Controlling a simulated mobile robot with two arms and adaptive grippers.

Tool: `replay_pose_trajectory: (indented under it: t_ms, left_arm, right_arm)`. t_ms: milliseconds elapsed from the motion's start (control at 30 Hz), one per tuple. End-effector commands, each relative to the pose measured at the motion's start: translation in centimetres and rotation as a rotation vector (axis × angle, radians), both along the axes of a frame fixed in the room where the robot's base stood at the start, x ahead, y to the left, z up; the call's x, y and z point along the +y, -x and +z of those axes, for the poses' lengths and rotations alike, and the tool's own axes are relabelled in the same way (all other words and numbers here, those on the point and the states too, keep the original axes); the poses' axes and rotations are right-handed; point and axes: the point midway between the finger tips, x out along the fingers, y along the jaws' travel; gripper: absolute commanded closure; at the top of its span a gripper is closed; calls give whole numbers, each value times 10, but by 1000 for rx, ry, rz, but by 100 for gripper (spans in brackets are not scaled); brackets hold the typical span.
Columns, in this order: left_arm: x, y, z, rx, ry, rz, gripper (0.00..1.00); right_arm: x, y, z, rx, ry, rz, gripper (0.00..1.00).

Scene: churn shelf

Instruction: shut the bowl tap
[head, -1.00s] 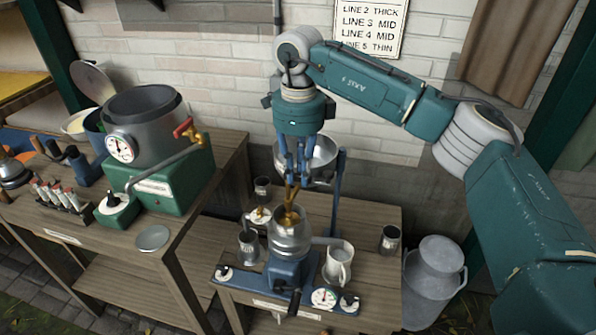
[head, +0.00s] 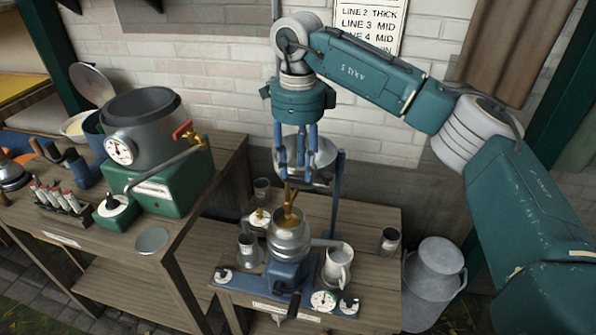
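A shiny metal bowl (head: 322,158) is held on a blue stand above the separator on the small wooden table. A brass tap and spout (head: 289,212) shows below it, over the separator's round metal top (head: 289,240). My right gripper (head: 297,175) points straight down in front of the bowl, with its blue fingers just above the brass part. The fingers look apart, with nothing seen between them. They hide part of the bowl and perhaps the tap's handle, so I cannot tell how the tap is turned. My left gripper is not in view.
A metal jug (head: 338,266) stands beside the separator, with small metal cups around it. A milk can (head: 433,270) is on the floor at right. The left bench carries a grey pot (head: 145,125) with a red-handled tap (head: 184,131).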

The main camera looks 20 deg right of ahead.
Motion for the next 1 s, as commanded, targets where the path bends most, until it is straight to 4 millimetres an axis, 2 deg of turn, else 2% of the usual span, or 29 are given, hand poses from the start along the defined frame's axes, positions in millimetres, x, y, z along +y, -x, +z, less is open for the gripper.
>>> replay_pose_trajectory:
  t_ms: [33, 200, 433, 600, 1000]
  left_arm:
    - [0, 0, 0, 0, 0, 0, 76]
    - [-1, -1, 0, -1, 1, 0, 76]
    - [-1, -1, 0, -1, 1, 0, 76]
    - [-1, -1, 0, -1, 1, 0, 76]
    - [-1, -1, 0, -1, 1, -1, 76]
  right_arm:
    - [1, -1, 13, -5, -2, 0, 64]
    - [0, -1, 50, -4, -1, 0, 64]
    - [0, -1, 85, -3, -1, -1, 64]
    - [0, -1, 94, -2, -1, 0, 64]
    - [0, 0, 95, -2, -1, 0, 64]
